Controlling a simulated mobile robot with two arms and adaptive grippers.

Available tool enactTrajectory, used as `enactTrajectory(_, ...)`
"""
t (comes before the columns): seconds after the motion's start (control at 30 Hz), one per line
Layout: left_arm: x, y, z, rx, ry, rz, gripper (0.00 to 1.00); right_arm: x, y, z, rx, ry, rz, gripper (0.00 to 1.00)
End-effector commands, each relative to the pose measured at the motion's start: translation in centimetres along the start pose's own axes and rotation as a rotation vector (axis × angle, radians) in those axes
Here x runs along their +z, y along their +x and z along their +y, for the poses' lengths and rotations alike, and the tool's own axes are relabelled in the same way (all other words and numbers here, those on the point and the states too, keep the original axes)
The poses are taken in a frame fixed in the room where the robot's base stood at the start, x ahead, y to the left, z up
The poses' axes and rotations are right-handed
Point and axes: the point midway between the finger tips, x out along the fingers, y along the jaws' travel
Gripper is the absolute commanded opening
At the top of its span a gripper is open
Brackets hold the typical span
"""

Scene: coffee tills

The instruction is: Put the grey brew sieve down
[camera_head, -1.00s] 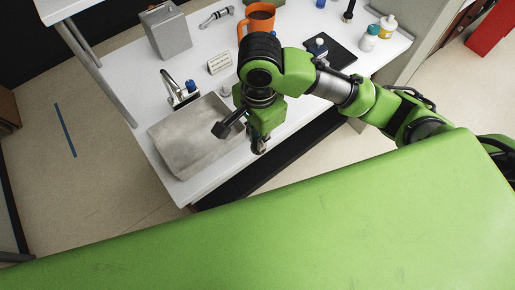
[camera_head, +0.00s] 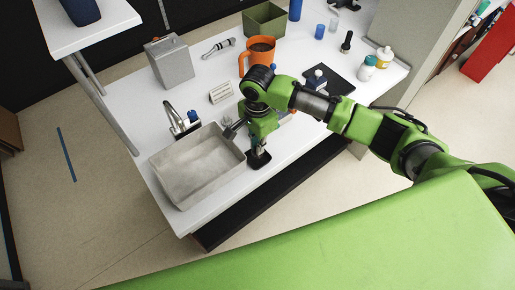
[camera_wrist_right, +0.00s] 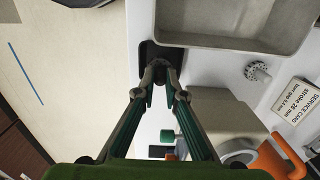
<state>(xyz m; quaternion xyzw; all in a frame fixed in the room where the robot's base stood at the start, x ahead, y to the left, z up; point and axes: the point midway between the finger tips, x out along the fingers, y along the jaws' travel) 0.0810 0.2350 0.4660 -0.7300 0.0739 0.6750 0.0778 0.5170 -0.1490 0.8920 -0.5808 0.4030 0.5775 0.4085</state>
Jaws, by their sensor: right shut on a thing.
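My right gripper (camera_head: 259,152) is over a small black pad (camera_head: 257,163) on the white counter, just right of the sink. In the right wrist view, its fingers (camera_wrist_right: 160,70) are shut on a small dark grey round thing (camera_wrist_right: 159,74), which looks like the grey brew sieve. The pad (camera_wrist_right: 148,52) shows behind it. The fingertips cover much of the sieve, and I cannot tell whether it touches the pad. My left gripper is not in view.
The grey sink basin (camera_head: 197,168) is close left of the gripper. A pale perforated piece (camera_wrist_right: 257,71) and a service card (camera_wrist_right: 297,100) lie nearby. The counter's front edge is close.

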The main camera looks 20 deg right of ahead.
Motion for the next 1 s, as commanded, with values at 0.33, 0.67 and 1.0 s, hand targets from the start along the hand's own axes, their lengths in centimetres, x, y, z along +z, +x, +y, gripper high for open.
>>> enactTrajectory(0.33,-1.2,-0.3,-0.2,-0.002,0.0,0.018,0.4,-0.2,3.3,-0.1,0.0,-0.001,0.002,0.0)
enactTrajectory(0.67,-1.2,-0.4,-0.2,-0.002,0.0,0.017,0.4,-0.2,3.6,-0.1,0.001,0.0,0.002,0.18)
enactTrajectory(1.0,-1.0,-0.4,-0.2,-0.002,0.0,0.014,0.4,-0.2,3.5,-0.1,0.0,0.0,0.002,0.27)
